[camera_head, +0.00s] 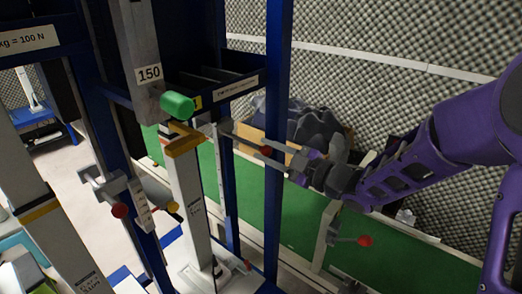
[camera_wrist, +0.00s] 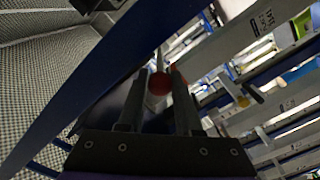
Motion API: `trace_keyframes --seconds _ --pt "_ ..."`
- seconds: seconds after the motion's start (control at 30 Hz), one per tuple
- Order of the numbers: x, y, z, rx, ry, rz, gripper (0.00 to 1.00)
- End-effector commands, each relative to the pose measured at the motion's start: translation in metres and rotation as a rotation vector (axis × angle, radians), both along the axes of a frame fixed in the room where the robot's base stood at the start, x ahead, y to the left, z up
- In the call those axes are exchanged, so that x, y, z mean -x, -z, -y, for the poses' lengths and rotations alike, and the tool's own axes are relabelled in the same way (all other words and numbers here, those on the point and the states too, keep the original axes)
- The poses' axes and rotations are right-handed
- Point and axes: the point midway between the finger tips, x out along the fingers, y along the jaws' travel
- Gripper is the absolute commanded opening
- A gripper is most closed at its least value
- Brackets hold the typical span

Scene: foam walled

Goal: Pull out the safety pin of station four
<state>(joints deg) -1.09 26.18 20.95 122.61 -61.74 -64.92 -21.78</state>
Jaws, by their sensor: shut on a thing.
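A red ball knob (camera_head: 265,149), which looks like the safety pin's head, is beside the blue upright. My gripper (camera_head: 258,148) reaches in from the right with its two dark fingers on either side of the knob. In the wrist view the red knob (camera_wrist: 160,84) sits between the fingers of my gripper (camera_wrist: 158,76), which is shut on it. A thin light shaft runs on from the knob, away from my palm. How far the shaft sits in the frame is hidden. I cannot read a station number here.
A blue upright (camera_head: 278,110) stands close to my fingers, and a blue beam (camera_wrist: 85,85) crosses the wrist view. Other red knobs are at lower left (camera_head: 119,211) and lower right (camera_head: 365,241).

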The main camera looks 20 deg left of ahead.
Motion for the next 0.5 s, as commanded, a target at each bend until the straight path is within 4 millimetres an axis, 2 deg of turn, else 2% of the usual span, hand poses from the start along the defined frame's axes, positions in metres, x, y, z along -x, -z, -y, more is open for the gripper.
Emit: trace_keyframes --seconds 0.13,0.17,0.2,0.5 --pt "0.0002 0.0016 0.002 0.003 0.001 -0.003 0.0" --pt "0.0002 0.0018 0.002 0.003 0.001 -0.003 0.37" --pt "0.0002 0.0018 0.0021 0.004 0.001 -0.003 0.44" --pt "0.0003 0.0013 0.0028 0.002 0.001 -0.002 0.46"
